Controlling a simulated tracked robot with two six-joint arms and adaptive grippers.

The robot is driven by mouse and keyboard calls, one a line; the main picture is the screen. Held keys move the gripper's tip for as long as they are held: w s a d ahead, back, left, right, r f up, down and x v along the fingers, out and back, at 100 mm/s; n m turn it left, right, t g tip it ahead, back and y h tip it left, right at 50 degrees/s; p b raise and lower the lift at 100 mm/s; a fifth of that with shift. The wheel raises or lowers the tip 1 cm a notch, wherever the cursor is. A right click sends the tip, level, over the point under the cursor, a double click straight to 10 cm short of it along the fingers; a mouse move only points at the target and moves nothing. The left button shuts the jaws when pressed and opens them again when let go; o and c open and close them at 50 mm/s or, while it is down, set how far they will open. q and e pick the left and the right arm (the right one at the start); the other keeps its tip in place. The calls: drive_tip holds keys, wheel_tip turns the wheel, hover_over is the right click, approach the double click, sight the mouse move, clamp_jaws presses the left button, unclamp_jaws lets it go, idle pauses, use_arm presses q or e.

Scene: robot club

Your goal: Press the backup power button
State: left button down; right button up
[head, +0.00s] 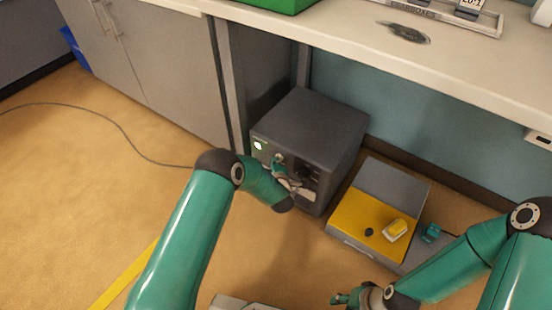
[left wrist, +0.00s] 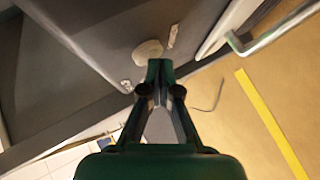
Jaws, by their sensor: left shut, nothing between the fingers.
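A dark grey box (head: 318,125) stands on the floor under the counter. Its front panel has a glowing pale-green round light (head: 258,146) at the upper left and a pale round part beside it; I cannot read which is the backup power button. My left gripper (head: 279,168) is shut and empty in front of this panel, partly covering it. In the left wrist view the closed fingertips (left wrist: 160,65) are close to a pale round disc (left wrist: 148,51); contact cannot be told. My right gripper (head: 345,298) is low in the head view, away from the box, its fingers unclear.
A low grey-and-yellow unit (head: 358,222) lies right of the box, with a yellow block (head: 396,230) and a dark knob (head: 369,231) on it. The white counter (head: 455,75) overhangs at the back. A cable (head: 125,135) runs across open floor at left.

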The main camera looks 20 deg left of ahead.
use_arm(q)
drive_tip(key=shift+s, duration=0.2)
drive_tip(key=shift+a, duration=0.1)
drive_tip(key=s+a+p, duration=0.2)
drive_tip(key=s, duration=0.3)
drive_tip(key=shift+s, duration=0.35)
drive_tip(key=shift+a, duration=0.1)
idle(0.4)
